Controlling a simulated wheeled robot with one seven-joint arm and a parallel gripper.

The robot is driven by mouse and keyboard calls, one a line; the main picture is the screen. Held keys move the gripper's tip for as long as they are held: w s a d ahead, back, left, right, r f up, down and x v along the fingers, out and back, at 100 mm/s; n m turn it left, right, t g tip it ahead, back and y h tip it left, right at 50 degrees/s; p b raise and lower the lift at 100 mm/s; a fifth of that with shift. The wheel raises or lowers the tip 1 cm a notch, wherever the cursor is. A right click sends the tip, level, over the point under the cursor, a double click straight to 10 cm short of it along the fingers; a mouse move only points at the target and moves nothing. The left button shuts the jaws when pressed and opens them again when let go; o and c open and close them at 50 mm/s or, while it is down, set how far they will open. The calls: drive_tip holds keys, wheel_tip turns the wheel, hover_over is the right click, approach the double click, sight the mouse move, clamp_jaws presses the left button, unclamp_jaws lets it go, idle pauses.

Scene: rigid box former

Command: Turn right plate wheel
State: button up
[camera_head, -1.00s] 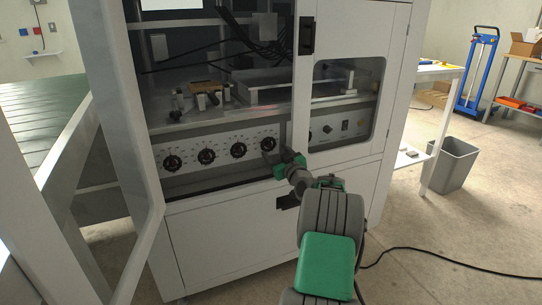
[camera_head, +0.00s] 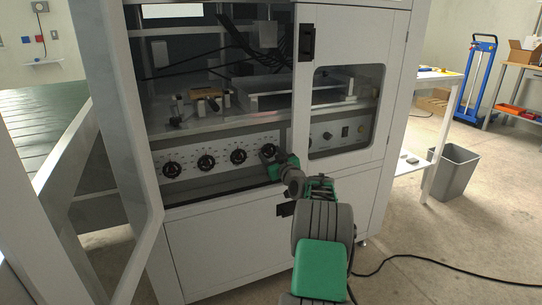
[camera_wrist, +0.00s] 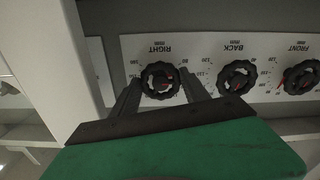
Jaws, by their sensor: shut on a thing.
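The right plate wheel (camera_wrist: 160,81) is a black, ridged round knob with a red mark, under the upside-down label RIGHT in the wrist view. My gripper (camera_wrist: 160,84) has one finger on each side of it and is shut on it. In the head view my gripper (camera_head: 269,157) is at the right end of the knob row and mostly covers this wheel. The white dial panel (camera_head: 220,147) is set low in the machine's front.
The back wheel (camera_wrist: 237,77) and front wheel (camera_wrist: 300,77) sit beside it in the same row. A white cabinet post (camera_wrist: 80,60) is close on the other side. The machine's open door frame (camera_head: 125,190) stands at left. A grey bin (camera_head: 455,172) and a black cable (camera_head: 440,280) are at right.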

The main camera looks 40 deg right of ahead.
drive_tip(key=shift+c, duration=1.1)
drive_tip(key=shift+m, duration=0.3)
drive_tip(key=m+p, duration=0.1)
drive_tip(key=m, duration=0.2)
drive_tip(key=shift+m, duration=0.3)
drive_tip(key=m+p, duration=0.1)
drive_tip(key=m, duration=0.3)
drive_tip(key=shift+a+r+m, duration=0.1)
drive_tip(key=shift+m, duration=0.2)
drive_tip(key=m+p, duration=0.2)
drive_tip(key=m, duration=0.2)
drive_tip(key=shift+a+m+p, duration=0.1)
drive_tip(key=shift+m+p, duration=1.15)
drive_tip(key=shift+m, duration=1.25)
